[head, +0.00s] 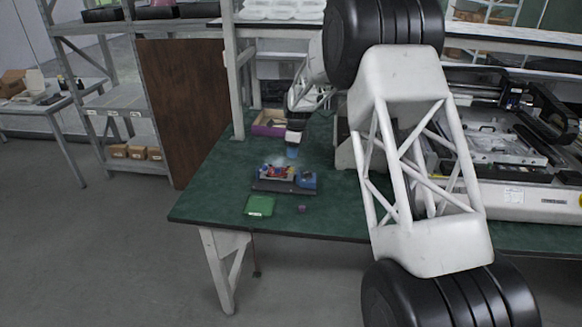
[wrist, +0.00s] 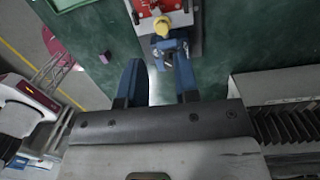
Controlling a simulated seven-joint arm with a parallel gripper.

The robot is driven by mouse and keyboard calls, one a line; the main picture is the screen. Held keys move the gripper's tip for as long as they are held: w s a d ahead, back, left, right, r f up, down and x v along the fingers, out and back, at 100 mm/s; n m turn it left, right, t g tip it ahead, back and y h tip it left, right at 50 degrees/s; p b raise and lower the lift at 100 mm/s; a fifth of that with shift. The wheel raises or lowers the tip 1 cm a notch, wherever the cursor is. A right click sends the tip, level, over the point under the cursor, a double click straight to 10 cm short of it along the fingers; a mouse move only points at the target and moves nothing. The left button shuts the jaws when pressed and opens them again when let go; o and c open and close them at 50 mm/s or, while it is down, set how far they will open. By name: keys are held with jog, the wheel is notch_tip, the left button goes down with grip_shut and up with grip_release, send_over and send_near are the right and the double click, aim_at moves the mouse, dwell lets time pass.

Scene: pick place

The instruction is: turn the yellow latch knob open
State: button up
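The yellow latch knob (wrist: 162,26) shows at the top of the wrist view, on a device with a red part (wrist: 143,10) and a blue end block. In the head view the device (head: 286,179) sits on the green table, and the knob is too small to make out surely. My gripper (wrist: 158,64) is open, with two blue fingers apart and nothing seen between them. The right finger overlaps the blue block in the picture; I cannot tell whether they touch. The knob lies beyond the fingertips. In the head view my gripper (head: 292,152) hangs just behind the device.
A green tray (head: 260,205) and a small purple cube (head: 302,209) lie in front of the device, near the table's front edge. A purple bin (head: 268,124) stands behind. A large machine (head: 510,180) fills the table's right side. The table (head: 205,202) is bare at the left.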

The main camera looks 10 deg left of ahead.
aim_at(291, 168)
jog(key=shift+a+r+m+h, duration=0.2)
jog(key=shift+a+m+h, duration=0.25)
jog(key=shift+m, duration=0.15)
jog(key=shift+f, duration=0.15)
jog(key=shift+f, duration=3.8)
grip_shut()
